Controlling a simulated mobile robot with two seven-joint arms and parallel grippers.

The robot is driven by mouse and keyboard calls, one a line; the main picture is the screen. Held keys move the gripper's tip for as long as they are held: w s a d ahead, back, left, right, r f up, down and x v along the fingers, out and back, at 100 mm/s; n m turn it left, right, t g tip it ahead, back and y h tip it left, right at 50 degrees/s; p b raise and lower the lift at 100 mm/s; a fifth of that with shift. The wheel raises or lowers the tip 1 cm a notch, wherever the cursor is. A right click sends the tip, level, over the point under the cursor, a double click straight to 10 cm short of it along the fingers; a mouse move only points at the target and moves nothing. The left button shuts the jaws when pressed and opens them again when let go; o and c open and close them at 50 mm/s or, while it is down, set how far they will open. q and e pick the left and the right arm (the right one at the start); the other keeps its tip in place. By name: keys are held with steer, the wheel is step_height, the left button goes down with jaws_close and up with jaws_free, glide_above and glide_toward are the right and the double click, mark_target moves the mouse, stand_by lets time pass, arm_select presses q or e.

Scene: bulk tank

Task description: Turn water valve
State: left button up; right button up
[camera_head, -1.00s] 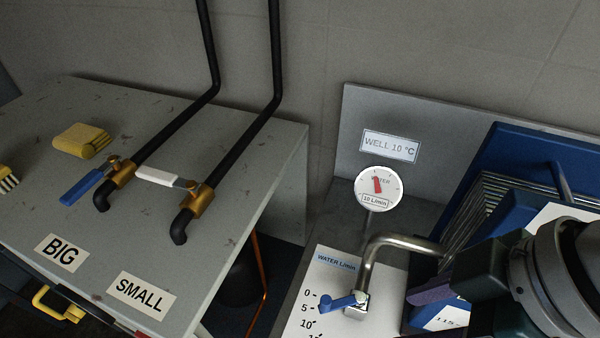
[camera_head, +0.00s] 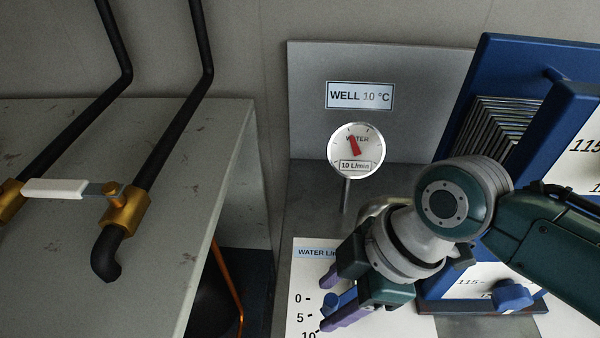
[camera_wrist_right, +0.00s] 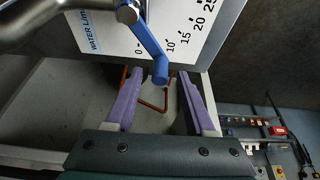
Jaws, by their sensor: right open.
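The water valve's blue lever (camera_head: 340,299) is beside the white "WATER L/min" scale (camera_head: 307,271), pointing towards the numbers. My right gripper (camera_head: 328,304) is open around the lever, with one purple finger on each side. In the right wrist view, the lever (camera_wrist_right: 150,47) reaches down from its steel pivot, and its rounded end lies between the tips of the right gripper (camera_wrist_right: 160,78), with gaps on both sides. My wrist hides most of the steel pipe and the pivot in the head view. My left gripper is not in view.
A round water gauge (camera_head: 356,151) with a red needle and a "10 L/min" label stands behind the valve. A blue plate stack (camera_head: 500,125) is at the right. At the left, a grey table (camera_head: 200,200) carries black pipes and a white-handled brass valve (camera_head: 122,208).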

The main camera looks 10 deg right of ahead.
steer(key=shift+a+f, duration=0.2)
steer(key=shift+f, duration=0.25)
jaws_close()
stand_by(1.1)
